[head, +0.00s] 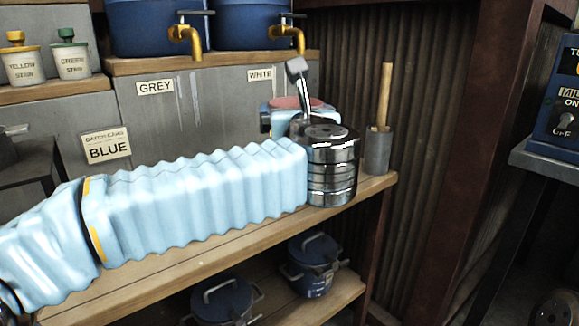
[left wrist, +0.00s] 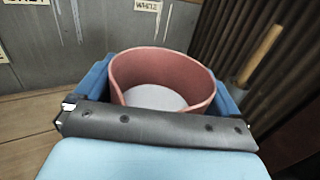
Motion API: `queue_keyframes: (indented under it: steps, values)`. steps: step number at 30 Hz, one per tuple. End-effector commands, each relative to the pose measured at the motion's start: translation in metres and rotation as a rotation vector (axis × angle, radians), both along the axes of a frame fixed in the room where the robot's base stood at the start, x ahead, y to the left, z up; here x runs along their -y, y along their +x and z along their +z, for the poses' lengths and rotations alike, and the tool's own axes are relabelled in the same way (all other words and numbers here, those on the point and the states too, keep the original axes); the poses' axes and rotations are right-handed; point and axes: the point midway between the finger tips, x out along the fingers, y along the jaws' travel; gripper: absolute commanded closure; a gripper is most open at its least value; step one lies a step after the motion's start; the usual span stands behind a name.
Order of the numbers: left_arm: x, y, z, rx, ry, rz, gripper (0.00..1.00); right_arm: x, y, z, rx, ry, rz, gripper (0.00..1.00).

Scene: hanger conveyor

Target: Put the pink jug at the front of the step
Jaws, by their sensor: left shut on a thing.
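The pink jug (left wrist: 160,75) is a round, open-topped vessel with a pale inner bottom. It stands between the blue fingers of my left gripper (left wrist: 162,88), which is shut on it. In the head view only a pink part of the jug (head: 290,102) shows behind my metal wrist; the rest is hidden. The gripper holds it over the wooden step (head: 378,184), below the WHITE label. I cannot tell whether the jug touches the step. My right gripper is not in view.
A grey cup with a wooden stick (head: 378,150) stands right of the jug, near the step's right end. Brass taps (head: 187,40) hang from blue tanks above. Lidded blue pots (head: 315,262) stand on the lower shelf. A ribbed wall (head: 440,110) rises at the right.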

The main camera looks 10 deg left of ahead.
Motion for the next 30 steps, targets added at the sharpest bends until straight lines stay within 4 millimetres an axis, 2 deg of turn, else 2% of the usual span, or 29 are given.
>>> queue_keyframes:
  steps: [1, 5, 6, 10, 17, 21, 25, 30]
  values:
    - [-0.005, 0.013, -0.005, -0.001, 0.002, 0.004, 0.75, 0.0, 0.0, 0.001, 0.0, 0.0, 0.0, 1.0]
    - [-0.016, 0.044, -0.02, 0.001, 0.001, 0.002, 0.75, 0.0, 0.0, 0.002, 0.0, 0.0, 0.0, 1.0]
    - [-0.018, 0.051, -0.03, -0.001, 0.002, 0.001, 0.75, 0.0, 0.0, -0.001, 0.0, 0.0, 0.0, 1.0]
    - [-0.023, 0.066, -0.048, 0.002, 0.001, -0.001, 0.75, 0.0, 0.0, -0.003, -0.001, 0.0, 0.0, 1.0]
    - [-0.028, 0.078, -0.063, 0.003, 0.0, 0.0, 0.75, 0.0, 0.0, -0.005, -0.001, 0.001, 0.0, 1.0]
    - [-0.032, 0.092, -0.083, 0.001, 0.001, -0.001, 0.75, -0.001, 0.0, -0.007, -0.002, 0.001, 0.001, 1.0]
    - [-0.032, 0.09, -0.103, 0.003, 0.0, -0.001, 0.75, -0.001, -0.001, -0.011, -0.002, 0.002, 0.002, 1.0]
    - [-0.032, 0.09, -0.109, 0.005, -0.001, -0.001, 0.75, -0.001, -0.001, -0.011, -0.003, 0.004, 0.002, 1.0]
